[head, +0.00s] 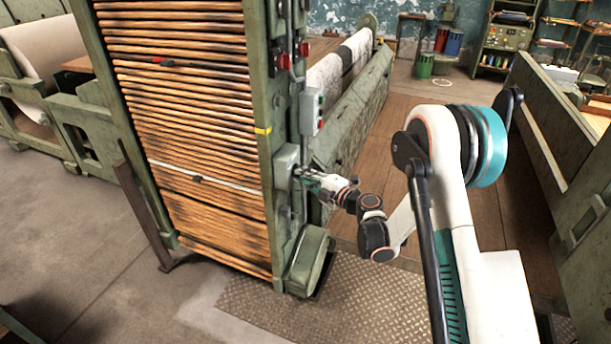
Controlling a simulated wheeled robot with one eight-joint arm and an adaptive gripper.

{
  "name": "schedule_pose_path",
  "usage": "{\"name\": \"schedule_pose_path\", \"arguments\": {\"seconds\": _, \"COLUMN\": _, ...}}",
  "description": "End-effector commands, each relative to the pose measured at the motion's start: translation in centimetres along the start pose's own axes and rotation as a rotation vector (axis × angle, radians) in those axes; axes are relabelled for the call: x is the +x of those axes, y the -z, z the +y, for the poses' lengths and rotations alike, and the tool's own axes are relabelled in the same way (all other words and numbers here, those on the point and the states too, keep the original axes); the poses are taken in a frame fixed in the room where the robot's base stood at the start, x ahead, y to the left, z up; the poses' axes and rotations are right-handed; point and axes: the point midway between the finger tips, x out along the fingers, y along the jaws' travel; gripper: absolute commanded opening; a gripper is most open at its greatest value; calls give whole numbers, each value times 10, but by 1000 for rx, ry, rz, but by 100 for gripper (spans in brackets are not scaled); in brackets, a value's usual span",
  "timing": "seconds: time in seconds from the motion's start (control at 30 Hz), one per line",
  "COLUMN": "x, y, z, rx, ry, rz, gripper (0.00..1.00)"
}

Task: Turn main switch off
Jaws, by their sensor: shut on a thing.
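A grey-green switch box (286,163) sits on the green upright at the right side of the tall slatted machine. I take it to be the main switch. My gripper (299,174) is at the box's right side, shut on a small part there, likely the switch handle. The part in the jaws is mostly hidden by the gripper, so its position cannot be told. My arm reaches in from the right.
A control box (311,111) with small buttons is mounted above my gripper. A green rounded housing (308,262) stands below it. The slatted wooden panel (190,120) is left. A metal tread plate (350,305) covers the floor in front. Wooden flooring lies behind.

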Motion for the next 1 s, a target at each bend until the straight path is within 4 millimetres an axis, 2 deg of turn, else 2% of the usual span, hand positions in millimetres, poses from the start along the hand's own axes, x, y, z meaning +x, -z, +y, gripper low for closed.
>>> {"name": "schedule_pose_path", "arguments": {"seconds": 0.4, "x": 0, "y": 0, "z": -4, "rx": -160, "ry": -64, "rz": 2, "gripper": 0}}
{"name": "schedule_pose_path", "arguments": {"seconds": 0.93, "x": 0, "y": 1, "z": -5, "rx": -180, "ry": -70, "rz": 3, "gripper": 0}}
{"name": "schedule_pose_path", "arguments": {"seconds": 0.97, "x": 0, "y": 0, "z": -5, "rx": -180, "ry": -70, "rz": 3, "gripper": 18}}
{"name": "schedule_pose_path", "arguments": {"seconds": 1.0, "x": 0, "y": 0, "z": -5, "rx": -180, "ry": -70, "rz": 3, "gripper": 27}}
